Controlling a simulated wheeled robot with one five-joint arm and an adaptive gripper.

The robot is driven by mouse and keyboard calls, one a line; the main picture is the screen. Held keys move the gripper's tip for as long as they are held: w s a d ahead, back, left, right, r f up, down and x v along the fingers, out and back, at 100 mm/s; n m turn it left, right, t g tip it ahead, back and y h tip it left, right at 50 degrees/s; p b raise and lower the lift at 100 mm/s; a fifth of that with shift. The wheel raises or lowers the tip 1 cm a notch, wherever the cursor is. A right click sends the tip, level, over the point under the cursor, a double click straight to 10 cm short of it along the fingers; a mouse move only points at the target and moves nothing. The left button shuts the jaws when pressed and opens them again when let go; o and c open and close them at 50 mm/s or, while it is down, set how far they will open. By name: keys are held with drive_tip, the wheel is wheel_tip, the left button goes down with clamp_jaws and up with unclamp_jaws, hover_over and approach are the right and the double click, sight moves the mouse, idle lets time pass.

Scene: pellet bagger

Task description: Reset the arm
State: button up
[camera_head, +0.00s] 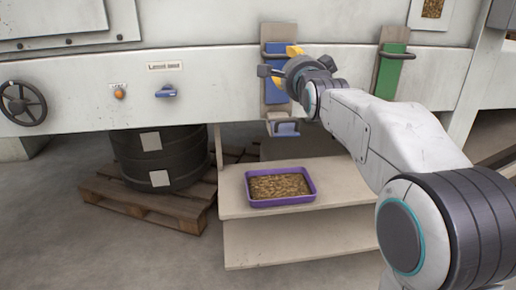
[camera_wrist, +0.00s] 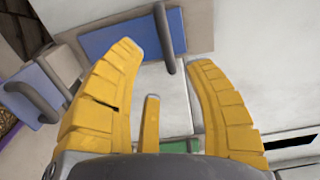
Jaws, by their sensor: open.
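My arm (camera_head: 390,140) reaches out from the lower right to the front of the machine. My gripper (camera_head: 284,66) has yellow fingers and is in front of a blue plate (camera_head: 275,92) on a beige backing. In the wrist view my gripper (camera_wrist: 164,56) is open, with nothing visible between its fingers. A blue plate (camera_wrist: 108,34) with a grey bar handle (camera_wrist: 163,38) lies just beyond the fingertips. I cannot tell whether a finger touches the handle. My gripper and wrist hide part of the blue plate in the head view.
A green plate (camera_head: 391,72) is mounted to the right. A small blue part (camera_head: 286,129) sits below my gripper. A purple tray (camera_head: 281,203) of pellets stands on a shelf (camera_head: 235,195). A black drum (camera_head: 160,160) on a pallet (camera_head: 150,204), a blue lever (camera_head: 167,91) and a handwheel (camera_head: 22,103) are left.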

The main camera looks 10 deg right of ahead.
drive_tip(key=s+n+g+p, duration=0.7)
drive_tip(key=s+p, duration=0.8)
drive_tip(key=s, duration=0.5)
drive_tip(key=s+n+g+p, duration=0.7)
drive_tip(key=s+n+p, duration=0.3)
drive_tip(key=s+p, duration=0.5)
drive_tip(key=shift+s+n, duration=0.4)
drive_tip(key=shift+s, duration=2.35)
drive_tip(key=shift+c, duration=0.2)
